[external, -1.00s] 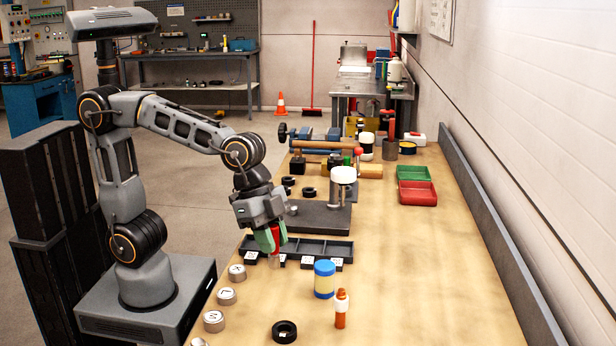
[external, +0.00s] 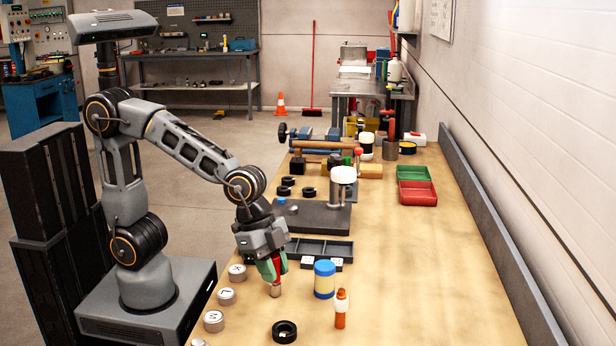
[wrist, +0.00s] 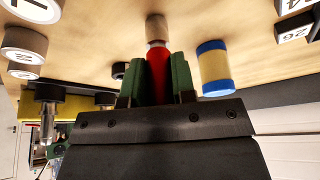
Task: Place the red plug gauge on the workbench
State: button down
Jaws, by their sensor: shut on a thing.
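My gripper (external: 271,268) points down over the near part of the workbench (external: 420,270), its green fingers shut on the red plug gauge (external: 280,264). In the wrist view the red plug gauge (wrist: 158,70) sits between the two green fingers (wrist: 159,85), with its tan, metallic-looking end sticking out beyond them. In the external view that end (external: 275,290) points down at the bench top. I cannot tell whether it touches the wood.
Round metal weights (external: 226,296) line the left edge. A black ring (external: 284,331) lies in front. A dark divided tray (external: 310,251) is behind. The right side is clear.

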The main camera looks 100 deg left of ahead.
jog(key=c, duration=0.9)
grip_release()
jog(key=shift+f, duration=0.1)
jog(key=shift+c, duration=0.2)
jog(key=shift+r, duration=0.4)
jog(key=p+v, duration=0.1)
jog(key=v, duration=1)
jog(key=s+a+f+n+y, duration=0.1)
jog(key=s+a+f+n, duration=0.1)
jog(key=f, duration=0.1)
jog(key=s+a+f+n, duration=0.2)
jog(key=f, duration=0.1)
jog(key=s+a+f+n+y, duration=0.1)
jog(key=s+a+f+n, duration=0.1)
jog(key=s+f, duration=0.1)
jog(key=shift+s+a+f+g+y, duration=0.15)
jog(key=shift+a+f+g+y, duration=0.15)
jog(key=shift+a+g, duration=0.1)
jog(key=shift+r, duration=0.15)
